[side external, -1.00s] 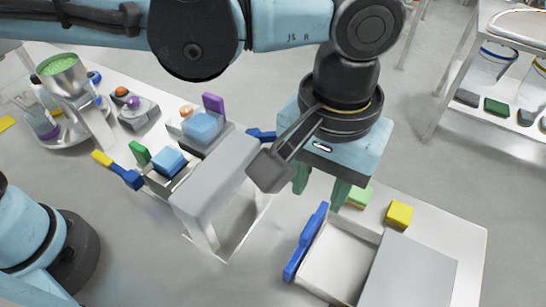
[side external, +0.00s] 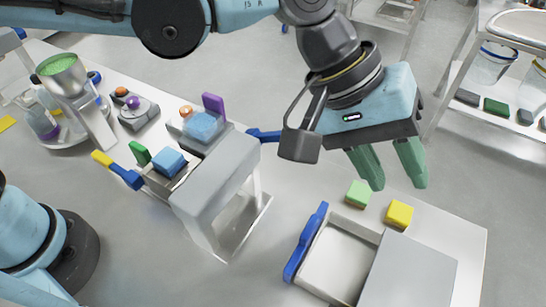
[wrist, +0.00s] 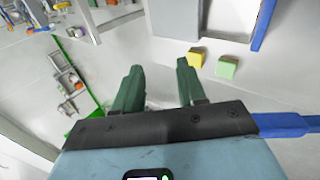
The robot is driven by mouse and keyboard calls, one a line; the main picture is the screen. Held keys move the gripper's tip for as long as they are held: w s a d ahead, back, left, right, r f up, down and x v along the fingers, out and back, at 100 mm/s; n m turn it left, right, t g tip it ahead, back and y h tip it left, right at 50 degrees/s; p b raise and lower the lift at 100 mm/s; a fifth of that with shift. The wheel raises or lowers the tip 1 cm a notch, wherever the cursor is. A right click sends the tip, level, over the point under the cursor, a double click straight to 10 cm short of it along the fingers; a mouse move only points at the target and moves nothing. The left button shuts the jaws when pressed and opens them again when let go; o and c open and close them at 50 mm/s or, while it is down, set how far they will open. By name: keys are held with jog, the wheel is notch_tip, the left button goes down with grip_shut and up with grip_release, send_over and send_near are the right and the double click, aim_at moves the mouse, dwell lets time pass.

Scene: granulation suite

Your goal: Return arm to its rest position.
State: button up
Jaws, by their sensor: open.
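My gripper (side external: 394,184) is in the air above the right part of the table in the side external view, tilted, with its two green fingers apart and nothing between them. In the wrist view its fingers (wrist: 158,82) are also spread and empty. A light green block (side external: 358,194) and a yellow block (side external: 399,213) lie on the table below the fingers, apart from them. The wrist view shows the yellow block (wrist: 196,56) and the green block (wrist: 227,67) beyond the right finger.
An open white tray with a blue handle (side external: 306,243) is at the front right. A grey raised stand (side external: 215,185) is left of it, near blue blocks (side external: 170,161). A funnel of green granules (side external: 62,72) stands at the far left. A shelf cart (side external: 497,112) is at right.

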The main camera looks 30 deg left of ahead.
jog(key=w+a+r+n+t, duration=0.1)
jog(key=w+a+n+t, duration=0.1)
jog(key=w+a, duration=0.35)
jog(key=w+a+r+n+t, duration=0.2)
jog(key=a+t, duration=0.1)
jog(key=a, duration=0.6)
jog(key=s+a+f+m+y, duration=0.1)
jog(key=s+a+f+y, duration=0.1)
jog(key=a, duration=0.7)
jog(key=s+a+f+m+t+y, duration=0.1)
jog(key=s+a+f+m+y, duration=0.1)
jog(key=a, duration=0.7)
jog(key=s+a+f+m+y, duration=0.1)
jog(key=s+a+f+y, duration=0.2)
jog(key=a, duration=0.6)
jog(key=shift+s+a+f+m+y, duration=0.3)
jog(key=shift+a+f+m, duration=0.1)
jog(key=shift+f, duration=0.5)
